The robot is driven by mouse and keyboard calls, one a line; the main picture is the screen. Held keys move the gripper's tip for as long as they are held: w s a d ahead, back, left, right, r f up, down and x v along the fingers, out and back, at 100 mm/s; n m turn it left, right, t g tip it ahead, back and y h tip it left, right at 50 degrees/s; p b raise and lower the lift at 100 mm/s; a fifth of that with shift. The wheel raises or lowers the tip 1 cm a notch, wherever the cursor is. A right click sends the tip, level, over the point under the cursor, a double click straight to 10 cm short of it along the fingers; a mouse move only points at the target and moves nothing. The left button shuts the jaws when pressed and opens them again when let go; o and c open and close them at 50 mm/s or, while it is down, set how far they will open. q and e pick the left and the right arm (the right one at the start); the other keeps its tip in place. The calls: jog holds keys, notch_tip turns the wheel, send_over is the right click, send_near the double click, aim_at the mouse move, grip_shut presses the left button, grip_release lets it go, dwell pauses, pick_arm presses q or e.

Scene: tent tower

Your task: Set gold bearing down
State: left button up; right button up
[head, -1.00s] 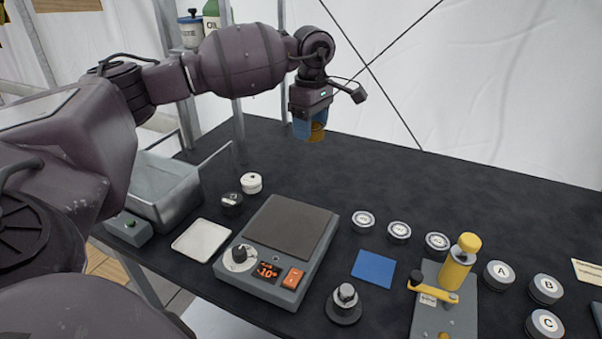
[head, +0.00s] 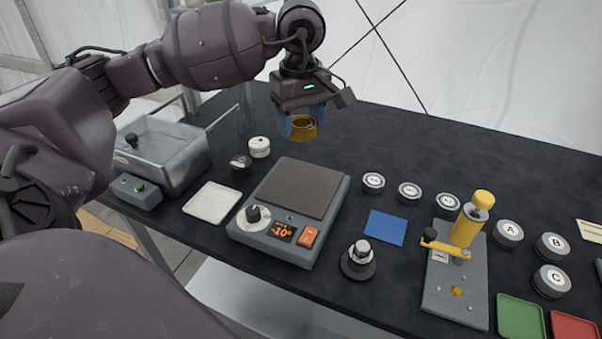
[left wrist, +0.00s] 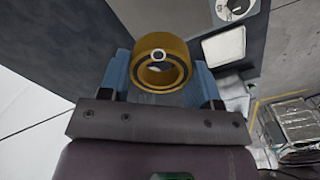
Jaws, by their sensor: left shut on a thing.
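The gold bearing (head: 304,127) is a thick gold ring. It is held between the blue fingers of my left gripper (head: 300,122), above the far part of the black table, behind the hot plate. In the left wrist view the bearing (left wrist: 162,52) sits between the two blue fingertips (left wrist: 160,78), with its bore and a dark inner ring facing the camera. My right gripper is not in view.
The grey hot plate (head: 300,188) with a dial and orange display stands in front of the gripper. A white tray (head: 212,202), metal basin (head: 165,160), blue pad (head: 385,227) and yellow-handled press (head: 455,270) surround it. Several round tins line the right. The table's back right (head: 480,150) is clear.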

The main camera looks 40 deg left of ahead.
pick_arm(q)
send_over(301, 183)
notch_tip(301, 183, down, 9)
jog(key=shift+f+b, duration=0.15)
jog(key=shift+b, duration=0.15)
notch_tip(301, 183, down, 3)
jog(key=shift+f, duration=0.25)
jog(key=shift+f, duration=0.15)
jog(key=o, duration=0.9)
jog(key=shift+o, duration=0.6)
